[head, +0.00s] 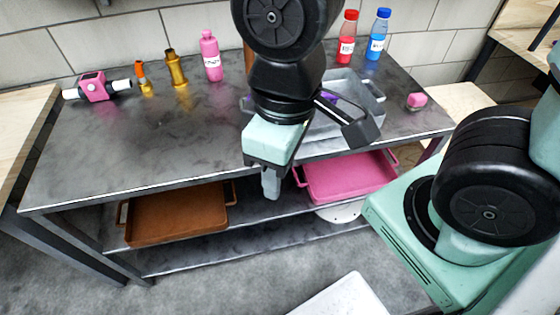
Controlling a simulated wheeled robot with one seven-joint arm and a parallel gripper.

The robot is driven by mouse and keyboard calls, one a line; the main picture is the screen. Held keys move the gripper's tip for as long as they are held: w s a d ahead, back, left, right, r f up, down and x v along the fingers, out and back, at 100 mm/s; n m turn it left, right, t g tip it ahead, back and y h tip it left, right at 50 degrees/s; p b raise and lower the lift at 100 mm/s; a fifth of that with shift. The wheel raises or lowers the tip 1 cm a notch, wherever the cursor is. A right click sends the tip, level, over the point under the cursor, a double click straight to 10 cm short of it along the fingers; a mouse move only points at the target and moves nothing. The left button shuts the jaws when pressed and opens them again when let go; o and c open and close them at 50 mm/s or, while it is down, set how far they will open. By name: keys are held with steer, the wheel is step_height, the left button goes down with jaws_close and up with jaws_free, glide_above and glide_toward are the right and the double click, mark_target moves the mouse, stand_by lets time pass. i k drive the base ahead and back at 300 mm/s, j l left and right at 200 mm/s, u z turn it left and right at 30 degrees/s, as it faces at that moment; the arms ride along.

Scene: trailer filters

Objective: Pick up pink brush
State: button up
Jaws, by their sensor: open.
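A small pink block-like item (417,100), which may be the pink brush, lies on the right end of the dark metal table (130,160). Its bristles cannot be made out at this size. My gripper (270,187) hangs at the table's front edge near the middle, pointing down, well to the left of the pink item and apart from it. It is open, and nothing shows between its fingers. My arm hides the middle of the table.
A grey tray (368,92) with something purple in it stands right of centre, partly hidden. Red (347,38) and blue (378,36) bottles stand behind it. A pink bottle (210,58), brass fittings (176,70) and a pink-and-white device (94,86) stand left. Brown (150,237) and pink (350,180) trays sit below.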

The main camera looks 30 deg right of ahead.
mark_target(415, 102)
steer(key=z, duration=1.5)
